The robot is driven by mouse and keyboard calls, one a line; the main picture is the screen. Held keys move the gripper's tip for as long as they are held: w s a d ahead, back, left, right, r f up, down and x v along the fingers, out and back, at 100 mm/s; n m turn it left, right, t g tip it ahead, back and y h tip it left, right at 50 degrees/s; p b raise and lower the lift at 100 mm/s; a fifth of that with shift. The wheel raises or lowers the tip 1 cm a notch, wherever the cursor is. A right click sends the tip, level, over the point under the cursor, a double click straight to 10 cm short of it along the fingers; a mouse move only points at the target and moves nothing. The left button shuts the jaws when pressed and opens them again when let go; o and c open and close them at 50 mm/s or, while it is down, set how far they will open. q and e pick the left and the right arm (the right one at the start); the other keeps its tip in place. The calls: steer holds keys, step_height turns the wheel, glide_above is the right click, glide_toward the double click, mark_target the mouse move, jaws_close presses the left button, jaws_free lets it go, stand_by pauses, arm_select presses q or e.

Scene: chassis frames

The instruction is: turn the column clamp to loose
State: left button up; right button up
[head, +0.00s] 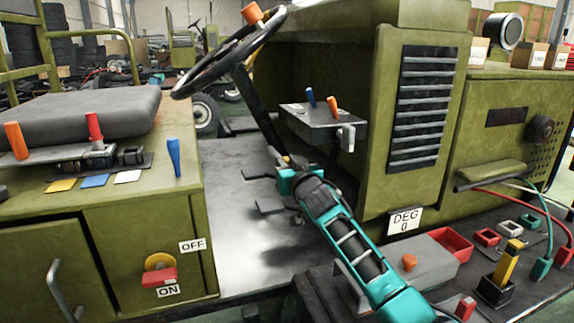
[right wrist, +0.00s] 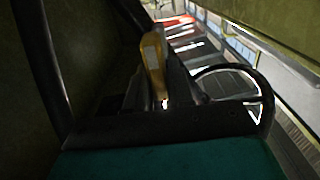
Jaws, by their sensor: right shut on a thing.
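The steering column (head: 258,110) slants down from the black steering wheel (head: 230,50) to the cab floor. My right gripper (head: 287,166) is at the lower part of the column, its teal arm reaching in from the lower right. A small yellow-orange lever, which I take for the column clamp, shows as a speck (head: 286,159) at the fingertips. In the right wrist view the lever's yellow handle (right wrist: 152,62) stands up in front of the gripper, and the gripper is shut on it. The clamp's lower part is hidden by the gripper. My left gripper is out of view.
A dash block (head: 322,117) with blue and orange levers is just above my right gripper. A seat console (head: 95,165) stands at the left. The olive engine housing (head: 420,110) and a shelf with red tray (head: 452,243) are at the right. The floor (head: 225,220) left of the arm is clear.

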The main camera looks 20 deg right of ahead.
jaws_close()
arm_select(q)
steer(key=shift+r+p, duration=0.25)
steer(key=shift+p, duration=0.05)
arm_select(e)
steer(key=shift+n, duration=0.4)
steer(key=shift+a+n+p, duration=0.15)
steer(key=shift+n+p, duration=0.2)
steer(key=shift+n, duration=0.35)
steer(key=n+p, duration=0.1)
steer(key=n, duration=0.1)
steer(key=shift+a+n, duration=0.15)
steer(key=shift+n, duration=0.15)
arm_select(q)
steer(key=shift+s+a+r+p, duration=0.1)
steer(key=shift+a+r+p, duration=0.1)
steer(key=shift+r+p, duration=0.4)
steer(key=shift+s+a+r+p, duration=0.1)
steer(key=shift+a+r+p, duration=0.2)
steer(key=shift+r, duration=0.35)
arm_select(e)
steer(key=n, duration=0.4)
steer(key=f+n, duration=0.1)
steer(key=n, duration=0.3)
steer(key=a+n, duration=0.1)
steer(key=n, duration=0.4)
steer(key=shift+f, duration=0.3)
